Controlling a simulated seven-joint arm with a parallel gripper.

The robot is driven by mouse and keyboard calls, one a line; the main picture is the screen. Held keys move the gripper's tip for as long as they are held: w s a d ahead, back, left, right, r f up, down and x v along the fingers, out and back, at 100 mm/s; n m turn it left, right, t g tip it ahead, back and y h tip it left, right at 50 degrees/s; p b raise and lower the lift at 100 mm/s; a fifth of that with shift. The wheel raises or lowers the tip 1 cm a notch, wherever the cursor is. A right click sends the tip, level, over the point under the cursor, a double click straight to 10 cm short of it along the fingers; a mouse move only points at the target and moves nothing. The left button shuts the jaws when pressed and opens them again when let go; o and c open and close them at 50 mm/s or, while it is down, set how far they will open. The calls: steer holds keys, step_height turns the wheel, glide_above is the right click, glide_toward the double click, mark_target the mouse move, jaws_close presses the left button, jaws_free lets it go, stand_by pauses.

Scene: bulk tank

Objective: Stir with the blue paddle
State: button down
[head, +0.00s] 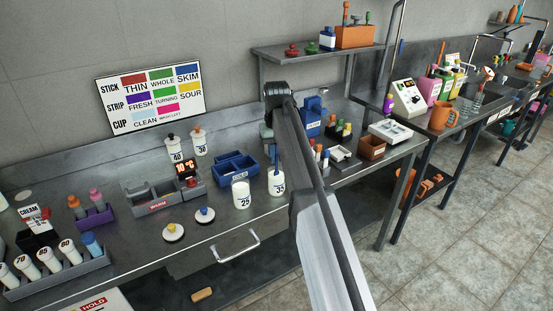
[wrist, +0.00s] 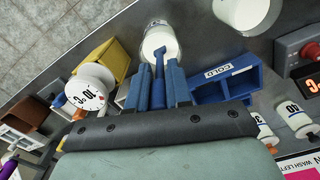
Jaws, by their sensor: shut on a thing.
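The blue paddle (wrist: 158,72) stands between the fingers of my gripper (wrist: 157,88) in the wrist view. The gripper is shut on its upper part. The paddle's lower end goes down into the white container marked 35 (wrist: 159,42), which holds a white liquid. In the head view the paddle (head: 272,158) shows as a thin blue rod above container 35 (head: 277,184), with my gripper (head: 268,143) over it, partly hidden by my arm. How deep the paddle sits is hidden.
The white container marked 25 (head: 241,195) stands close on the left. The blue COLD bin (head: 231,174) is behind it. A white dial (wrist: 91,90) and yellow block (wrist: 103,60) are near the gripper. Two lids (head: 204,215) (head: 173,232) lie at the front left.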

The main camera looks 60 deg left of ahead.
steer(key=shift+r, duration=4.45)
steer(key=w+d+f+m, duration=0.2)
steer(key=w+d+f, duration=0.2)
steer(key=w+d, duration=0.75)
steer(key=w+d+f+m, duration=0.35)
steer(key=w+d, duration=0.55)
steer(key=d, duration=0.6)
steer(key=w+d+f+m, duration=0.1)
steer(key=w+d+f, duration=0.4)
steer(key=w+d, duration=0.65)
steer(key=w+d+f+m, duration=0.1)
steer(key=d+f+m, duration=0.1)
steer(key=d, duration=1)
steer(key=w+d+f+m, duration=0.1)
steer(key=d+f+m, duration=0.15)
steer(key=d, duration=1.05)
steer(key=s+d+f+m, duration=0.1)
steer(key=s+d+f, duration=0.1)
steer(key=d, duration=0.9)
steer(key=s+d+f+m, duration=0.2)
steer(key=d+f, duration=0.1)
steer(key=d, duration=0.8)
steer(key=shift+s+d, duration=0.2)
steer(key=shift+s, duration=0.15)
steer(key=shift+f, duration=0.1)
